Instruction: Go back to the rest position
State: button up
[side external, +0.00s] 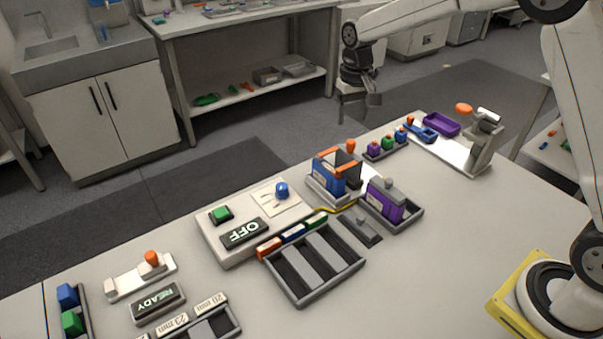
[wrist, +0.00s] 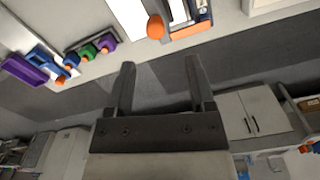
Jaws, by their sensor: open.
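My gripper (side external: 358,103) is raised in the air near the far edge of the worktable (side external: 455,240) in the side external view. It points down and is clear of everything on the table. In the wrist view, the two fingers of my gripper (wrist: 160,85) are apart with nothing between them. The gripper is open and empty.
The cycler (side external: 240,250) reads OFF and stands mid-table. Beside it are a blue battery in an orange-handled holder (side external: 328,185), a purple battery (side external: 383,203) and a grey slotted tray (side external: 318,285). A lever press (side external: 485,140) stands at right. The front right is bare.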

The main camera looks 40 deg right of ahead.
jog(key=s+a+f+n+t, duration=0.1)
jog(key=s+f, duration=0.1)
jog(key=s, duration=0.9)
jog(key=s+a+f+n+t, duration=0.1)
jog(key=s+f+n, duration=0.1)
jog(key=s, duration=0.9)
jog(key=shift+s+f+t, duration=0.3)
jog(key=shift+s+f, duration=0.05)
jog(key=shift+f, duration=0.45)
dwell(0.3)
